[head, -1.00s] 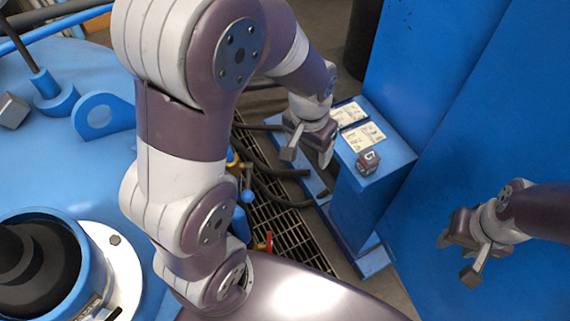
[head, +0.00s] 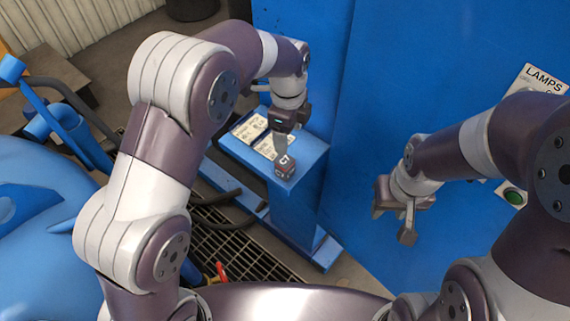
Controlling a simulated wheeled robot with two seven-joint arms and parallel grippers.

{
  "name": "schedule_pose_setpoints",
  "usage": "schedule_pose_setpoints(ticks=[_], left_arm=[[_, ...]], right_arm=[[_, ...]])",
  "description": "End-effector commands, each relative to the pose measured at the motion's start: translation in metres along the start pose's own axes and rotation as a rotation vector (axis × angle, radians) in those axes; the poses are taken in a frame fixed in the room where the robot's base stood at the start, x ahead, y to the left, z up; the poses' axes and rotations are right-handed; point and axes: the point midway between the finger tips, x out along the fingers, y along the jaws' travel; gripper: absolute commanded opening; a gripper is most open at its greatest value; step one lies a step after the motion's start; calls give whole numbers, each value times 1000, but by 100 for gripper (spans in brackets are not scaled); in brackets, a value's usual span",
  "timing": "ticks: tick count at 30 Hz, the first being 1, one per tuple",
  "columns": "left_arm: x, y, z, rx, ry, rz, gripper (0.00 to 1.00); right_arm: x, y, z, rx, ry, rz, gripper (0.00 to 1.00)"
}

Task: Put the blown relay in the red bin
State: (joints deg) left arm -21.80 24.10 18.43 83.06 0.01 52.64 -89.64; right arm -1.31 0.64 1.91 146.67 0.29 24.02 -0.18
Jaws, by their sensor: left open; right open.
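A small dark relay-like block (head: 285,168) with white marking stands on the blue pedestal's top, near its front right corner. I cannot tell from its look whether it is blown. My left gripper (head: 282,150) is open, pointing down just above and behind the block, with a finger close to it. I cannot tell whether they touch. My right gripper (head: 393,222) is open and empty, in front of the blue wall, right of the pedestal. No red bin shows in the head view.
The blue pedestal (head: 297,205) carries white printed cards (head: 250,128) behind the block. A tall blue cabinet wall (head: 385,90) rises at right, with a LAMPS plate (head: 541,76) and a green button (head: 513,197). Hoses and floor grating (head: 235,252) lie left of the pedestal.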

Motion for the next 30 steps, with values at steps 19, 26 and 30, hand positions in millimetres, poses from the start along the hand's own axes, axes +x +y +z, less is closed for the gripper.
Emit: schedule_pose_setpoints(ticks=[19,26,30], left_arm=[[75,10,0,256,4,35,72],[116,13,-3,254,4,34,72],[124,13,-2,254,4,31,72]], right_arm=[[23,0,3,0,0,0,43],[5,0,1,0,0,0,43],[6,0,1,0,0,0,43]])
